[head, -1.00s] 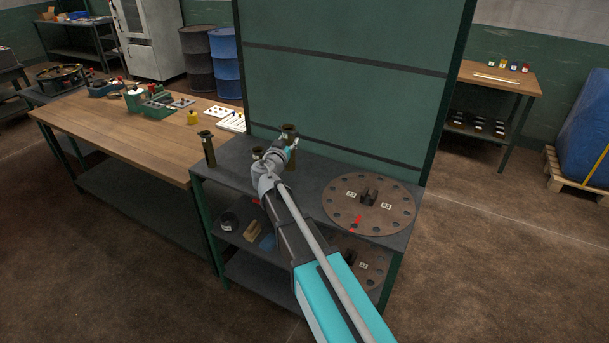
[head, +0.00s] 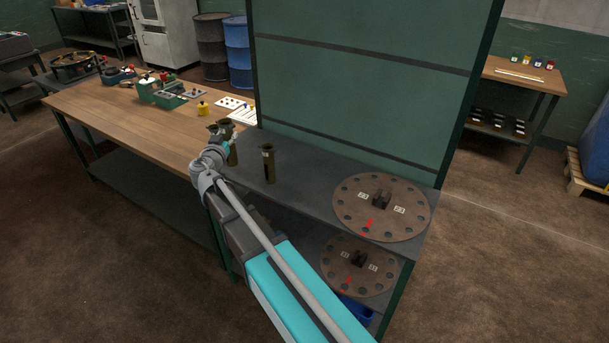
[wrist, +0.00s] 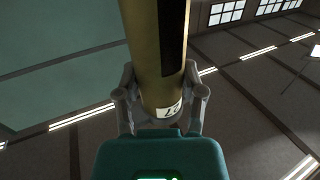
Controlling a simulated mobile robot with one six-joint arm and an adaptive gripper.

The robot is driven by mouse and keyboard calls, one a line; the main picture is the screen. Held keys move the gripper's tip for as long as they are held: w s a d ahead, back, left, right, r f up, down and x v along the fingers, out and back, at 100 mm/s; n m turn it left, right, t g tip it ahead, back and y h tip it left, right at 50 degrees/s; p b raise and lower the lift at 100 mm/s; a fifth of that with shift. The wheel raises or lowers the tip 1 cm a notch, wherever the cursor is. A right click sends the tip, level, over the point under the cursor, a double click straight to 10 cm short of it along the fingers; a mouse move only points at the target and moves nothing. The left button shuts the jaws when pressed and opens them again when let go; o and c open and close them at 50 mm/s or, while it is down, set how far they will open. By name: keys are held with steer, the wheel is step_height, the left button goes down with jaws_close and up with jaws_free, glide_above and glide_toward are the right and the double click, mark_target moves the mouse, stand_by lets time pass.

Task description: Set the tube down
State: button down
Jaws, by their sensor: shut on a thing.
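In the head view my gripper (head: 226,146) is at the left end of the dark shelf unit's top (head: 320,180), near the wooden bench. Two tube tops overlap there, and my wrist partly hides them. I cannot tell whether the held tube touches the surface. Another tube (head: 268,163) stands upright on the top, right of my gripper.
A round disc with holes (head: 381,207) lies on the top's right side, with a similar disc (head: 358,266) below. A green panel (head: 360,90) rises behind. The wooden bench (head: 130,125) adjoins at left, with a yellow item (head: 202,108) on it. Space between standing tube and disc is clear.

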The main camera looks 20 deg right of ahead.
steer(key=shift+w+d, duration=0.25)
steer(key=shift+d, duration=0.1)
steer(key=w+d+f+b, duration=0.1)
steer(key=w, duration=0.5)
steer(key=w+d+f+n+y+b, duration=0.1)
steer(key=w+d, duration=0.1)
steer(key=w, duration=0.4)
steer(key=shift+d+f+t+y+b, duration=0.25)
steer(key=shift+f+t+y+b, duration=0.05)
steer(key=shift+f+t+b, duration=0.1)
step_height(320, 180, down, 6)
steer(key=b, duration=0.6)
steer(key=shift+f, duration=0.2)
steer(key=shift+f+b, duration=1.8)
steer(key=shift+b, duration=0.2)
